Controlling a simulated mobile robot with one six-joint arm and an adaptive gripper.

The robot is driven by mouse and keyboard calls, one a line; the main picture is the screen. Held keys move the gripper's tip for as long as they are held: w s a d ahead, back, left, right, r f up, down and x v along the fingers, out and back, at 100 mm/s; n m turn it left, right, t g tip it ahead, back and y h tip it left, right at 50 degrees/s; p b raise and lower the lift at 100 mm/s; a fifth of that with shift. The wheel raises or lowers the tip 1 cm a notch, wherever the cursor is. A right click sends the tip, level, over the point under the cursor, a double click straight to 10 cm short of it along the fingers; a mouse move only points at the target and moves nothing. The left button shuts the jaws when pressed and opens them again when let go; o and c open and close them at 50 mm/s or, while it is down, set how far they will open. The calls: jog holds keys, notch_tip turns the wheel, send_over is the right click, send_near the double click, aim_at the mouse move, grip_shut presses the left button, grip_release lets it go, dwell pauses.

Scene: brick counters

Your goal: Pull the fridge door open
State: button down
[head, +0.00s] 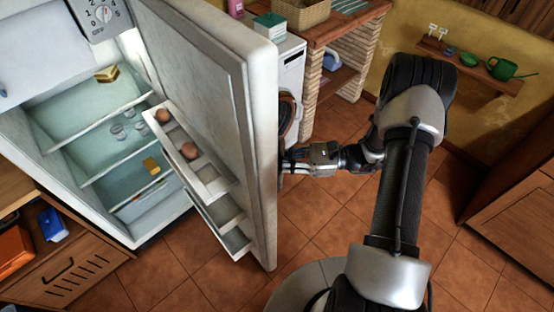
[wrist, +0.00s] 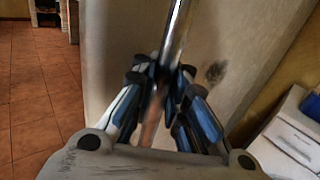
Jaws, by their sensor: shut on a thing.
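The fridge door (head: 262,130) stands wide open in the head view, swung out to the right of the fridge body (head: 70,110). Its inner side, with door shelves, faces left. My gripper (head: 288,164) is at the door's outer side, just right of its edge. In the wrist view my gripper (wrist: 163,80) is shut on the fridge handle (wrist: 178,28), a shiny metal bar that runs between the blue-and-black fingers. The door's outer face (wrist: 125,45) lies behind it, with a dark smudge. The handle is mostly hidden by the door edge in the head view.
Brown round items (head: 189,151) sit on the door shelf. A brick-legged counter (head: 327,25) stands behind the door. A wall shelf (head: 470,66) holds a green watering can (head: 503,69). Wooden cabinets flank both sides. Tiled floor (head: 330,215) is free below the gripper.

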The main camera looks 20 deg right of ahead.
jog(key=shift+s+f, duration=0.15)
jog(key=shift+s, duration=0.05)
jog(key=c, duration=2.1)
grip_release()
jog(key=shift+o, duration=1.4)
jog(key=shift+s+d, duration=0.15)
jog(key=shift+o, duration=1.2)
jog(key=shift+r, duration=0.2)
jog(key=v, duration=1.2)
jog(key=shift+w, duration=0.2)
